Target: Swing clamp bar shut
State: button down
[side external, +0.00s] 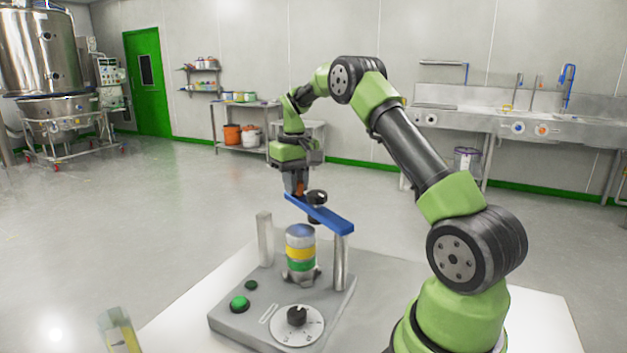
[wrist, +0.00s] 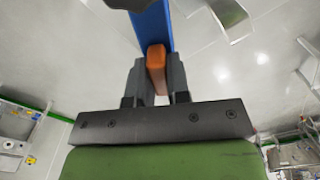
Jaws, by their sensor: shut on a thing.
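The blue clamp bar (side external: 322,214) sits on top of the right metal post (side external: 341,262) of a grey fixture and points up and left, away from the left post (side external: 265,240). A black knob (side external: 317,197) is on the bar. My gripper (side external: 298,188) is at the bar's far end. In the wrist view my gripper (wrist: 155,80) is shut on the orange handle (wrist: 156,62) of the blue bar (wrist: 154,25). A stack with blue, yellow and green bands (side external: 300,252) stands between the posts, and the bar is not over its middle.
A yellowish object (side external: 120,332) stands at the front left. Open air surrounds the bar's free end.

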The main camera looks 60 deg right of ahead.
jog(key=w+a+n, duration=0.2)
jog(key=a+n, duration=0.4)
jog(key=a, duration=0.2)
dwell(0.5)
jog(key=c, duration=1.1)
grip_release()
jog(key=shift+r, duration=0.15)
notch_tip(320, 180, up, 10)
jog(key=shift+f, duration=0.15)
